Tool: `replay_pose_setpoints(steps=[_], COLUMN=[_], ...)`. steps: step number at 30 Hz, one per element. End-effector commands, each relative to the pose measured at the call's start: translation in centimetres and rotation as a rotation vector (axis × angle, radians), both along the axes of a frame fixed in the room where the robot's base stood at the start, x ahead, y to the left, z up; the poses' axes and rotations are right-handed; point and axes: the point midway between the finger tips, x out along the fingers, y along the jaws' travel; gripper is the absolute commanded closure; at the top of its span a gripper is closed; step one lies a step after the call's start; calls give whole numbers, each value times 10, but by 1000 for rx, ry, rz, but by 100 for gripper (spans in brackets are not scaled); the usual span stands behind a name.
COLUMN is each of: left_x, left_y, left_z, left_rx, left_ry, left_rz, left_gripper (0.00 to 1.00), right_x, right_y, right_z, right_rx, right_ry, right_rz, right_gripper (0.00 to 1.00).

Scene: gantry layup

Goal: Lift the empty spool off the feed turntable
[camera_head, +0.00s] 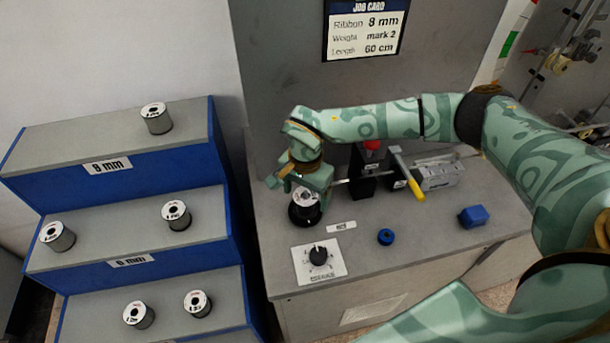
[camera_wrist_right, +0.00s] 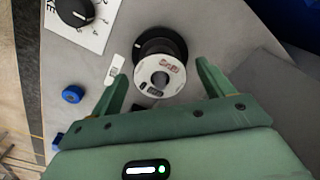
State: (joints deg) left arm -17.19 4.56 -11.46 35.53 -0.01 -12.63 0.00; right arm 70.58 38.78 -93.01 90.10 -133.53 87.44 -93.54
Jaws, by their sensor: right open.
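The spool has a white top flange with a dark printed label and a grey hub, and it sits on the black round feed turntable (camera_head: 303,215) at the left end of the grey bench. The spool (camera_head: 306,196) shows just below my right gripper (camera_head: 296,186). In the right wrist view the spool (camera_wrist_right: 147,75) lies between the two open fingers (camera_wrist_right: 162,75), with a gap on each side. The turntable (camera_wrist_right: 150,43) shows behind it. Whether any ribbon is wound on it is hidden. My left gripper is out of view.
A blue stepped rack (camera_head: 135,150) with several white-topped spools stands left. On the bench are a knob on a white plate (camera_head: 318,257), a blue ring (camera_head: 386,237), a blue block (camera_head: 473,216) and a yellow-handled lever (camera_head: 408,178). A job card (camera_head: 365,30) hangs behind.

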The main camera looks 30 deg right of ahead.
Motion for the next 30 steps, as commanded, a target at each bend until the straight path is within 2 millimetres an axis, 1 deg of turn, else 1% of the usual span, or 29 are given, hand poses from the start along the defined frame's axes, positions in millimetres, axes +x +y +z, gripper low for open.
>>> replay_pose_setpoints(steps=[1,3,6,10,17,18,20,21,22,24,25,26,27,30], left_x=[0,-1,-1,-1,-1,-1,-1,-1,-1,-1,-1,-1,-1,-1], left_y=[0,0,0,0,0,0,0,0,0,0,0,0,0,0], left_z=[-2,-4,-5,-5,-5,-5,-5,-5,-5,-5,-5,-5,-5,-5], left_rx=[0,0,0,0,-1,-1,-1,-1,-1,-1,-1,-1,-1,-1], left_ry=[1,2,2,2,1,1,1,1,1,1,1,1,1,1], left_rz=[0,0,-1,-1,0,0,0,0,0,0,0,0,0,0], left_gripper=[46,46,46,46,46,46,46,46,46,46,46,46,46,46], right_x=[-1,0,0,0,0,0,0,0,0,0,0,0,0,0], right_y=[0,0,0,0,0,0,0,0,0,0,0,0,0,0], right_z=[-10,-19,-27,-31,-31,-31,-31,-31,-31,-31,-31,-31,-31,-31], right_rx=[0,1,1,1,1,1,1,1,1,1,1,1,1,1], right_ry=[4,2,1,-1,-1,-1,-1,-1,0,0,0,0,0,0], right_rz=[0,-1,0,0,0,0,0,0,0,0,0,0,0,0], right_gripper=[20,20,20,20,20,31,48,59,67,68,54,62,74,75])
